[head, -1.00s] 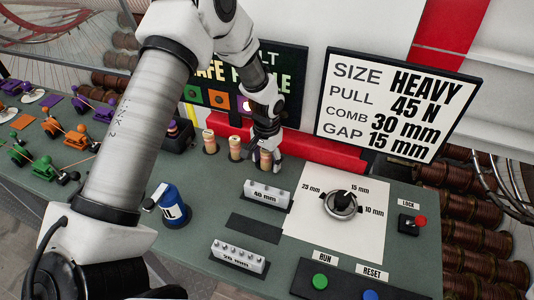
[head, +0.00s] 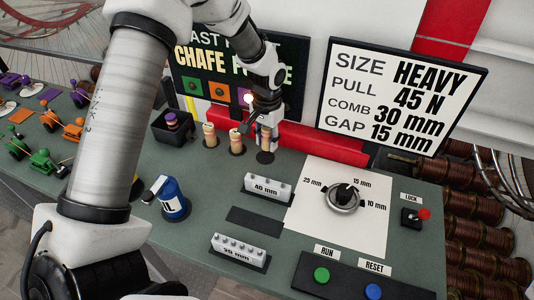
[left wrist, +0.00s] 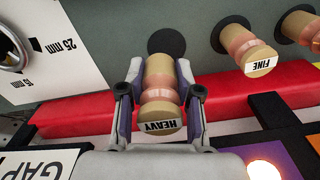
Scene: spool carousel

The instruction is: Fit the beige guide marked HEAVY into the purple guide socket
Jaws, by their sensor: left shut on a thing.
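My left gripper (left wrist: 160,100) is shut on the beige guide marked HEAVY (left wrist: 160,82), a beige spool-like cylinder with a copper-pink band. In the left wrist view its label faces the camera, with a finger on each side. A dark round spot (left wrist: 166,41) shows on the table beyond it. In the head view the gripper (head: 262,130) holds the guide above its dark round spot (head: 265,157), apart from it. Purple parts (head: 80,97) stand at the far left, partly near my arm; I cannot make out the socket opening. My right gripper is not in view.
Two other beige guides (head: 210,135) (head: 236,140) stand left of the held one. A black box (head: 190,138) holds a purple-banded piece. A red bar (head: 310,145) runs behind.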

